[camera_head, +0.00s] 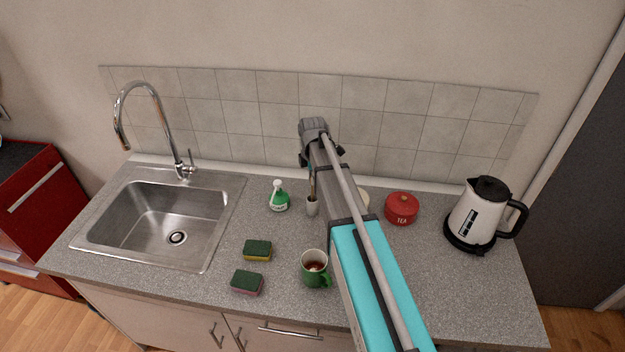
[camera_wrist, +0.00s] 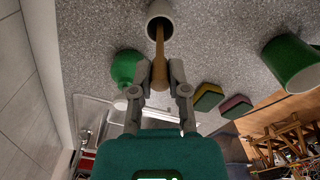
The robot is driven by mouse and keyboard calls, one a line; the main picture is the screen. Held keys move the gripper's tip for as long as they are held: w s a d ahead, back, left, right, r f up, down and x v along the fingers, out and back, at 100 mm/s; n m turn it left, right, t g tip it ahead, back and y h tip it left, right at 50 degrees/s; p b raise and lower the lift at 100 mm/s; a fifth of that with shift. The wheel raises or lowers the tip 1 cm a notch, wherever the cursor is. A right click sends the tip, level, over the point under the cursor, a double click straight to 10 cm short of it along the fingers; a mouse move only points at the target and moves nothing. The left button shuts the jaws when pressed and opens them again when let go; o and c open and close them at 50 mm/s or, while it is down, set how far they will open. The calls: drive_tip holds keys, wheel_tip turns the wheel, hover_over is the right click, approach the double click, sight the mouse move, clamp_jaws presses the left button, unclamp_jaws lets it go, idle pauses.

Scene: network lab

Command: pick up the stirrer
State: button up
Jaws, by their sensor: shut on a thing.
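The stirrer (camera_wrist: 159,55) is a light brown wooden stick. In the wrist view my gripper (camera_wrist: 159,80) is shut on it, with one finger on each side of its wide end. The stirrer's far end reaches into the mouth of a small white cup (camera_wrist: 153,10). In the head view the stirrer (camera_head: 312,184) stands upright above the white cup (camera_head: 312,207). My gripper (camera_head: 309,160) is at the stirrer's upper end, partly hidden by my arm. Whether the stirrer touches the cup's bottom cannot be told.
Two sponges (camera_head: 258,250) (camera_head: 247,282) lie near the sink (camera_head: 160,213). A red tea tin (camera_head: 401,208) and a kettle (camera_head: 478,214) stand right. The counter between tin and mug is partly hidden.

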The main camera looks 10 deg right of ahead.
drive_tip(key=shift+r+p, duration=4.65)
drive_tip(key=shift+r, duration=0.15)
